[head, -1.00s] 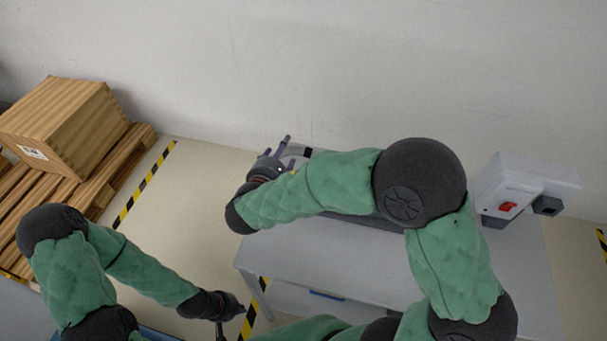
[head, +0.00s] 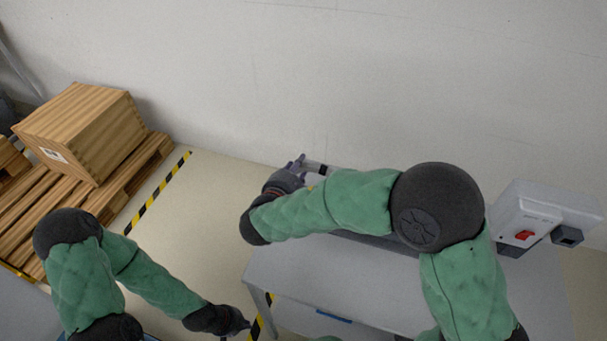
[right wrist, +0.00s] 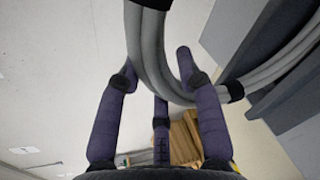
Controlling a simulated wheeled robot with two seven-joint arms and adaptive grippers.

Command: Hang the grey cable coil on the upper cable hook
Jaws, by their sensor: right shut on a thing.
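The grey cable coil (right wrist: 155,50) fills the top of the right wrist view as thick grey strands with black bands, curving between my fingers and off to the upper right. My right gripper (right wrist: 160,85) is shut on the coil; its purple fingers lie on both sides of the strands. In the head view my right gripper (head: 298,165) is over the far left of the grey cart, close to the wall, and my arm covers most of the area behind it. My left gripper (head: 240,326) is low in the head view, left of the cart; its fingers are unclear. I cannot make out the upper cable hook.
The grey cart (head: 300,268) stands below my right arm. A white box with a red switch (head: 524,235) is at the right. A wooden crate (head: 85,130) sits on a pallet (head: 125,185) at the left. Dark panels (right wrist: 270,55) stand beside the coil in the right wrist view.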

